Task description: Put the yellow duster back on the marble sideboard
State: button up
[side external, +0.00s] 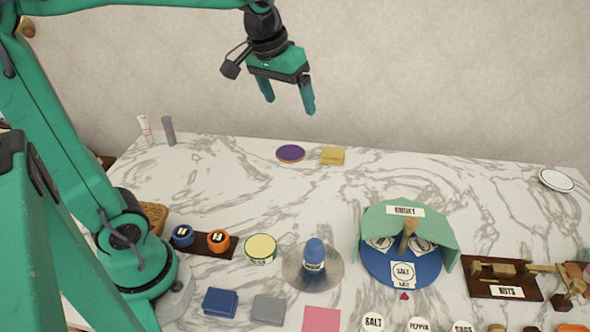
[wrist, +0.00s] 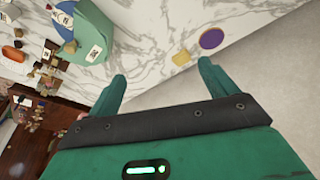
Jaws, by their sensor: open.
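A small yellow block (side external: 332,155), which looks like the yellow duster, lies on the white marble sideboard top (side external: 480,200) near its back edge. It also shows in the wrist view (wrist: 181,57), on the marble (wrist: 150,35) beyond my fingers. My gripper (side external: 290,106) is open with nothing between its fingers. It hangs high above the back of the sideboard, apart from the duster. In the wrist view my two fingers (wrist: 162,70) are spread wide.
A purple round disc (side external: 290,153) lies just left of the duster. Two small tubes (side external: 157,130) stand at the back left. A green cover (side external: 420,235) over a blue disc, a blue-capped jar (side external: 314,255) and a wooden tray (side external: 502,278) fill the front. The back right is mostly clear.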

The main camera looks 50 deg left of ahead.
jog(key=s+d+f+m+t, duration=0.1)
jog(key=s+f, duration=0.1)
jog(key=s, duration=0.4)
jog(key=s+d+f+m, duration=0.1)
jog(key=s+f+m, duration=0.1)
jog(key=s, duration=0.5)
jog(key=shift+s+d+f+t, duration=0.25)
jog(key=shift+d+t, duration=0.05)
jog(key=shift+t, duration=0.1)
